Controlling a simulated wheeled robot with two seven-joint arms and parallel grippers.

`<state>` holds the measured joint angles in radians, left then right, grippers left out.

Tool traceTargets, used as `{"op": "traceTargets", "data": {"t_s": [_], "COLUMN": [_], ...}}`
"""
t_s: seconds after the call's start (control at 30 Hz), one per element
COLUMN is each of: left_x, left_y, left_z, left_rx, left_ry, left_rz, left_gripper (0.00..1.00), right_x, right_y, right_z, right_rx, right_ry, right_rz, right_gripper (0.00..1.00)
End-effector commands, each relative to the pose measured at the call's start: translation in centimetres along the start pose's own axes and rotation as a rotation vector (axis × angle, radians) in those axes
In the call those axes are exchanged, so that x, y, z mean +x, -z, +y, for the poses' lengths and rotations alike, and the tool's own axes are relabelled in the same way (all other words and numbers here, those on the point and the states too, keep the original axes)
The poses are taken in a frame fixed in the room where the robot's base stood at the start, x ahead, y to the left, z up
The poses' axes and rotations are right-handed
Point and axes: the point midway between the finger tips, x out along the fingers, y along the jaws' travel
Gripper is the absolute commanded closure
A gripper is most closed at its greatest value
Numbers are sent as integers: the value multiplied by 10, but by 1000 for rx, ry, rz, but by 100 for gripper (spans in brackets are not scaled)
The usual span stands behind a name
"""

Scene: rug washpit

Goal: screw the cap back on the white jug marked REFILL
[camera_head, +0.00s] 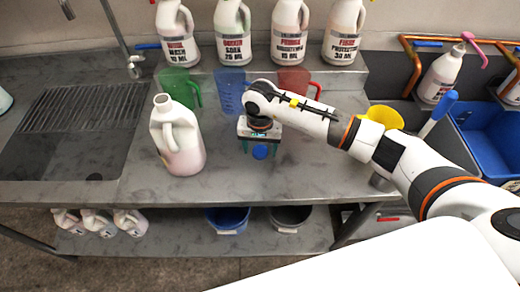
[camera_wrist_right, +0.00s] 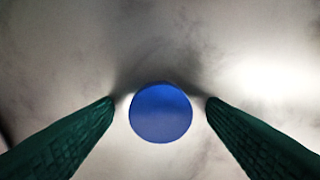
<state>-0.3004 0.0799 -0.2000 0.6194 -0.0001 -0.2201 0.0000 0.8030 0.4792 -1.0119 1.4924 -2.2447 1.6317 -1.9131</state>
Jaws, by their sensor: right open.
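The white jug (camera_head: 180,148) stands uncapped on the steel bench, left of my right gripper, its neck open at the top. No REFILL marking is readable on the side I see. A round blue cap (camera_head: 260,152) lies on the bench to the right of the jug. My right gripper (camera_head: 259,148) points down over the cap, jaws open. In the right wrist view the cap (camera_wrist_right: 160,113) sits between the two green fingers (camera_wrist_right: 160,103), with a small gap on each side. My left gripper is not in view.
Green (camera_head: 179,87), blue (camera_head: 231,90) and red (camera_head: 294,84) measuring jugs stand behind, below a shelf of labelled white jugs (camera_head: 232,34). A sink (camera_head: 65,150) is at left. A yellow container (camera_head: 385,117) is at right. The bench front between jug and gripper is clear.

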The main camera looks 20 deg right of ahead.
Motion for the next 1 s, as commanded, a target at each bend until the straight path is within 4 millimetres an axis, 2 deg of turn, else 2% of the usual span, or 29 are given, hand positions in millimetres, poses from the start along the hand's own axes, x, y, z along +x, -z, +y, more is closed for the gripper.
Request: {"op": "traceTargets", "data": {"t_s": [0.1, 0.13, 0.4, 0.47, 0.73, 0.87, 1.0], "left_x": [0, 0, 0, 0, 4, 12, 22], "left_y": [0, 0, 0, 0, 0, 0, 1], "left_z": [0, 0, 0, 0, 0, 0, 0], "left_rx": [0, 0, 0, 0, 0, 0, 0], "left_ry": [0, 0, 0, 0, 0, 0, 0], "left_rz": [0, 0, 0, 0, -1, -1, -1], "left_gripper": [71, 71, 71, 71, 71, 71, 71], "right_x": [0, 0, 0, 0, -7, -27, -56], "right_y": [0, 0, 0, 0, -1, -2, -2], "right_z": [0, 0, 0, 0, 0, 0, 0], "right_rx": [0, 0, 0, 0, 0, -1, -2], "right_ry": [0, 0, 1, 1, 0, -1, -2], "right_rz": [0, 0, 0, 0, -3, -7, -6], "right_gripper": [34, 37, 81, 85, 85, 85, 85]}}
